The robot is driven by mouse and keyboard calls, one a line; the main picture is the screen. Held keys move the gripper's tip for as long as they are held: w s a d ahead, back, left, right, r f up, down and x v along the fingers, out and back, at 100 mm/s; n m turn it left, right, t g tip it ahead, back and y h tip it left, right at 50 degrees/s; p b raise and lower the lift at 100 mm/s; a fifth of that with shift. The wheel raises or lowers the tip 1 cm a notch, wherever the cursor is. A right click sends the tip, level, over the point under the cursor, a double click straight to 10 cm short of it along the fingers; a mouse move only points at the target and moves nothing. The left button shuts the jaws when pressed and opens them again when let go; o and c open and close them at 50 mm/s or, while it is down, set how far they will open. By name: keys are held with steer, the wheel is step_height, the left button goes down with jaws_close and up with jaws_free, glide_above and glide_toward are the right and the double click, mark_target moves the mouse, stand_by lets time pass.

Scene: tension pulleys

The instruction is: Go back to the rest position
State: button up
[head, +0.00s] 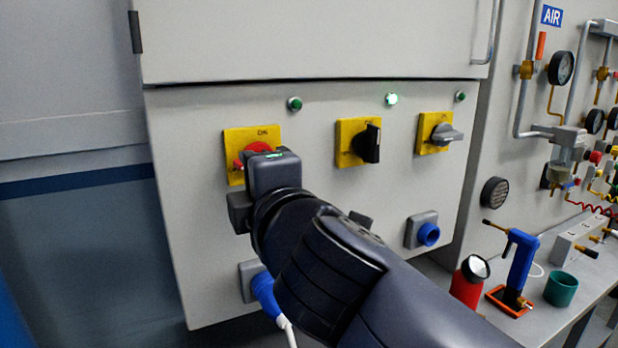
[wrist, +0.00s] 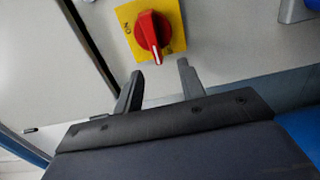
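My gripper (wrist: 158,82) shows at the bottom of the wrist view, with its two fingers apart and nothing between them. In front of it is a red rotary switch (wrist: 152,36) on a yellow plate (wrist: 128,16). In the head view my arm reaches to the cabinet, and its end covers part of the same red switch (head: 258,148). The fingertips are hidden there. The wrist view shows the fingers short of the knob in the picture; I cannot tell the exact gap.
The grey cabinet (head: 320,220) carries a black-handled switch (head: 372,144), a grey-handled switch (head: 446,134) and a blue socket (head: 428,235). A blue plug (head: 264,292) with a white cable sits below my arm. A bench (head: 540,325) at right holds a red can (head: 468,285) and a blue torch (head: 521,258).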

mark_target(241, 165)
steer(key=x, duration=0.5)
steer(key=shift+w+a, duration=0.1)
steer(key=shift+w, duration=0.2)
steer(key=shift+w+a+r, duration=0.1)
steer(key=shift+w+a, duration=0.05)
steer(key=shift+w, duration=0.1)
steer(key=m, duration=0.2)
steer(key=shift+s+r+m+p, duration=0.1)
steer(key=shift+r+m+p, duration=0.2)
steer(key=shift+r, duration=0.05)
steer(key=shift+r+m, duration=0.25)
steer(key=shift+m, duration=0.95)
